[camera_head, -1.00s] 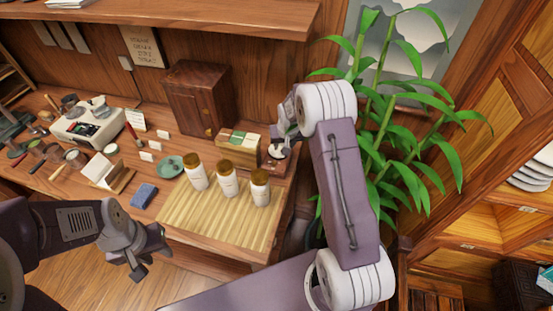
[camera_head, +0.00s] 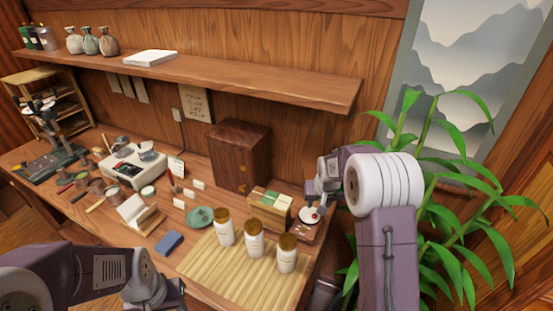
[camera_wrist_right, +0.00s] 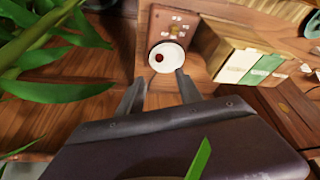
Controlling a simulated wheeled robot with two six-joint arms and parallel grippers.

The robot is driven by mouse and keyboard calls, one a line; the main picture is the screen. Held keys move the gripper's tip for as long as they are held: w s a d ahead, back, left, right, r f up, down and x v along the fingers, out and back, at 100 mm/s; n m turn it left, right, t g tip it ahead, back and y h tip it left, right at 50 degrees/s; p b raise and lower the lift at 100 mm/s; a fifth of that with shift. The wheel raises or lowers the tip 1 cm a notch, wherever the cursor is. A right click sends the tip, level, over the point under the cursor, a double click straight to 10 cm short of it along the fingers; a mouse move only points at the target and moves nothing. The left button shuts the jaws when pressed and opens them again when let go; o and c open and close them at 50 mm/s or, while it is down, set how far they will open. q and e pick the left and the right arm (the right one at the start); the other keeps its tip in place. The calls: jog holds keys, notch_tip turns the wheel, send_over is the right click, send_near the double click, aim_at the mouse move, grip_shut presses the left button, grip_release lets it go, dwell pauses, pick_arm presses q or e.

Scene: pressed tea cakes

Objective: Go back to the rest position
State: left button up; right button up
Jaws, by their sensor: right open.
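My right gripper (camera_head: 314,192) is above the small scale at the right end of the table. In the right wrist view its fingers (camera_wrist_right: 162,88) are spread apart with nothing between them. Beyond the fingertips is the scale's round white dish (camera_wrist_right: 174,60), with a small dark red piece (camera_wrist_right: 159,57) on it. In the head view the dish (camera_head: 312,213) is just below the gripper. My left gripper (camera_head: 168,296) is at the lower edge of the head view, in front of the table. Its fingers are too small and cut off to read.
A wooden box with green and white packets (camera_head: 270,208) stands left of the scale. Three white jars with brown lids, one of them here (camera_head: 254,243), stand on a slatted mat (camera_head: 215,268). A leafy plant (camera_head: 430,200) is close to my right arm. A shelf (camera_head: 230,82) runs above the table.

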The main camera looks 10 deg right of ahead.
jog(key=s+a+r+n, duration=0.1)
jog(key=s+a+r, duration=0.4)
jog(key=s+a, duration=0.1)
jog(key=s+a+f+g, duration=0.1)
jog(key=s+f, duration=0.1)
jog(key=s, duration=0.7)
jog(key=s+a+f+n+g+y, duration=0.1)
jog(key=s+a+f+g, duration=0.1)
jog(key=s, duration=0.8)
jog(key=shift+f+n, duration=0.3)
jog(key=shift+f, duration=0.55)
